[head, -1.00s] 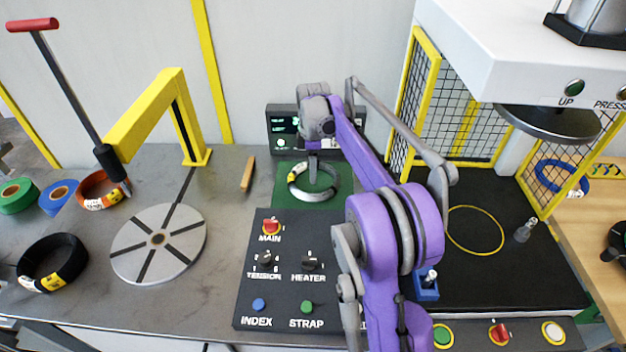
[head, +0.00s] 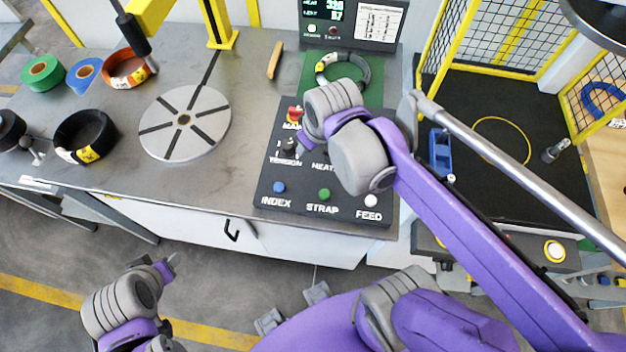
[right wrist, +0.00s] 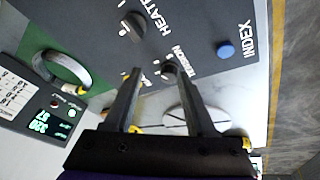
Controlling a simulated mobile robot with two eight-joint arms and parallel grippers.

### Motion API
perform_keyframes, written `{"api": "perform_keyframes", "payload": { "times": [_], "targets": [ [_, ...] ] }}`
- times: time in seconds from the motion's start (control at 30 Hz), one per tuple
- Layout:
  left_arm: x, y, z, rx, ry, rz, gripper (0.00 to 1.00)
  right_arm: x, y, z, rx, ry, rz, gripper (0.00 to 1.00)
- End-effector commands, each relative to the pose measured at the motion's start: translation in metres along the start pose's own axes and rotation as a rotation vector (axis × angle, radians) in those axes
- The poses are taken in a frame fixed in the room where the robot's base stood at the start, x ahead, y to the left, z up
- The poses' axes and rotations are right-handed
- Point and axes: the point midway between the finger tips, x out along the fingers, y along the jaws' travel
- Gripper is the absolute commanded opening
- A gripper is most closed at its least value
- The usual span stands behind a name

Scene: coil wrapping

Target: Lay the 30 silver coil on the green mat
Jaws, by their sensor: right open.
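The silver coil (head: 365,72) lies flat on the green mat (head: 309,84) behind the control panel, with a yellow label at its left side. The coil (right wrist: 82,69) and mat (right wrist: 36,40) also show at upper left in the right wrist view. My right gripper (right wrist: 158,68) is open and empty, its fingers around the panel's tension knob area in that view and apart from the coil. In the head view my right wrist covers part of the panel and the mat's front edge. My left gripper (head: 168,264) is low at lower left, away from the table; its jaws are unclear.
The control panel (head: 268,172) with knobs and buttons is in front of the mat. A round slotted turntable (head: 160,140), a black coil (head: 100,140) and an orange coil (head: 118,80) stand to the left. A display box (head: 320,12) is behind; a caged press bed is right.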

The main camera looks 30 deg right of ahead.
Motion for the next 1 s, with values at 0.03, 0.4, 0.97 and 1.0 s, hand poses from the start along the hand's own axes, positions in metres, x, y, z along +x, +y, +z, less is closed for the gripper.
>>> {"api": "perform_keyframes", "payload": {
  "times": [0.03,0.4,0.97,1.0],
  "targets": [
    [0.0,0.0,0.0,0.0,0.0,0.0,0.52,0.003,-0.016,0.019,0.043,0.027,-0.004,0.56],
    [0.0,0.0,0.0,0.0,0.0,0.0,0.52,0.02,-0.055,0.071,0.234,0.118,-0.026,0.56],
    [0.0,0.0,0.0,0.0,0.0,0.0,0.52,0.02,-0.054,0.071,0.235,0.117,-0.026,0.56],
    [0.0,0.0,0.0,0.0,0.0,0.0,0.52,0.02,-0.054,0.071,0.235,0.117,-0.026,0.56]
  ]
}}
